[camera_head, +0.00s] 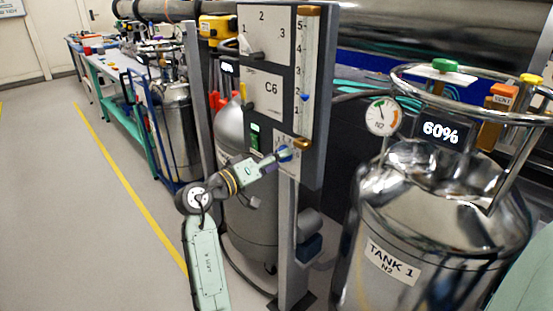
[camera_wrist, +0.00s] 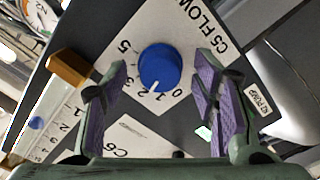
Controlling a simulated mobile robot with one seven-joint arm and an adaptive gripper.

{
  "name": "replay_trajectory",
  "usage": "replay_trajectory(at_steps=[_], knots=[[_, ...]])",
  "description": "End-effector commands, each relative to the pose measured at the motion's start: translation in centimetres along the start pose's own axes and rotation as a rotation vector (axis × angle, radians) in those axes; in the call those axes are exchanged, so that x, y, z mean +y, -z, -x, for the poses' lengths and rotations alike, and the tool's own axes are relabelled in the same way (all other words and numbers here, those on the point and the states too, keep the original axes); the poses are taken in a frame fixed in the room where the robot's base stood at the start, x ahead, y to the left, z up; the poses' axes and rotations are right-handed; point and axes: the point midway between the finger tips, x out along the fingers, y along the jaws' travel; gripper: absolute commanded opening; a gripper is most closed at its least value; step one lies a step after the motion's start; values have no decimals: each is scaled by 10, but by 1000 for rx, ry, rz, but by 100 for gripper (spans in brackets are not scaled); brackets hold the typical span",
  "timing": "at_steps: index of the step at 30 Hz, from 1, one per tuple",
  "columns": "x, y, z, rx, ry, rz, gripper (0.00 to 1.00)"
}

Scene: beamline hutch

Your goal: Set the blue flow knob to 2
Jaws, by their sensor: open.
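The blue flow knob (camera_wrist: 160,67) sits on a white plate (camera_wrist: 192,30) marked "C5 FLOW" with a number scale around it. Its white pointer mark lies between 1 and 2 in the wrist view. My gripper (camera_wrist: 161,62) is open, with one purple-padded finger on each side of the knob and a visible gap to it on both sides. In the head view, my gripper (camera_head: 273,157) reaches the lower part of the panel, and the blue knob (camera_head: 284,153) shows at its tips. Whether the fingertips are level with the knob's depth is hard to tell.
A flow tube (camera_head: 304,70) with a blue float stands above the knob, with a brown end block (camera_wrist: 68,69) near my finger. A C6 plate (camera_head: 270,92) and a selector plate (camera_head: 265,35) sit higher. TANK 1 (camera_head: 393,262) stands at right; the floor at left is clear.

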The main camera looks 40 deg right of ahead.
Motion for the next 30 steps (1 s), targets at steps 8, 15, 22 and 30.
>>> replay_trajectory(at_steps=[8,15,22,30], knots=[[-1,1,52,4,4,0,54],[0,0,97,2,2,-1,54],[0,0,115,0,0,0,54],[0,0,116,1,0,0,54]])
